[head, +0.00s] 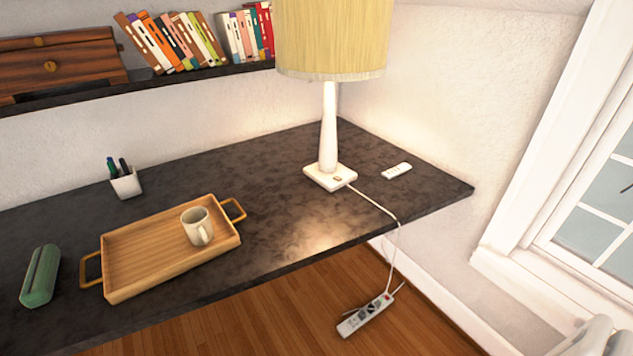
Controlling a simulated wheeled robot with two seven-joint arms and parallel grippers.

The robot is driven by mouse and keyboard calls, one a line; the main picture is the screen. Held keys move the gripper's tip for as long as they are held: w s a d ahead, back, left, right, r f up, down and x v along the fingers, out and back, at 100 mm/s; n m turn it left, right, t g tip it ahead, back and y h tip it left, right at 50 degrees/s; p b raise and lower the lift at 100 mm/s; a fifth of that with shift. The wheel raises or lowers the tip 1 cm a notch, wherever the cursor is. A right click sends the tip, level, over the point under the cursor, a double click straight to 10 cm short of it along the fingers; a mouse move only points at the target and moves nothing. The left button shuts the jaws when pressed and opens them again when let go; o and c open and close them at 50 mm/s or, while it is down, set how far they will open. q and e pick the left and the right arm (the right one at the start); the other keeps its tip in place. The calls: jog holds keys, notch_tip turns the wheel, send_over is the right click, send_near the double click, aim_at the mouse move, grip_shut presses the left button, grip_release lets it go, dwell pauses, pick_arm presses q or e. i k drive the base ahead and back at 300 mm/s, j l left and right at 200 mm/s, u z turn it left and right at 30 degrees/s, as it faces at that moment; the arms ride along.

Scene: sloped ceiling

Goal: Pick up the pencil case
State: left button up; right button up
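The pencil case (41,276) is a green, rounded, elongated case with a dark line along its top. It lies on the dark desk (270,225) at the far left of the head view, close to the left handle of a wooden tray and apart from it. Nothing covers it. Neither of my grippers shows in this view.
The wooden tray (150,256) holds a white mug (197,226). Behind it stands a pen cup (126,184). A lamp (329,130) and a small white remote (397,170) are to the right. A power strip (365,315) lies on the floor. Books (175,42) fill a shelf above.

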aim_at(38, 290)
jog(key=u, duration=1.95)
jog(key=i+l+z, duration=0.2)
jog(key=z, duration=0.2)
jog(key=i+l+z, duration=0.1)
jog(key=i+z, duration=0.25)
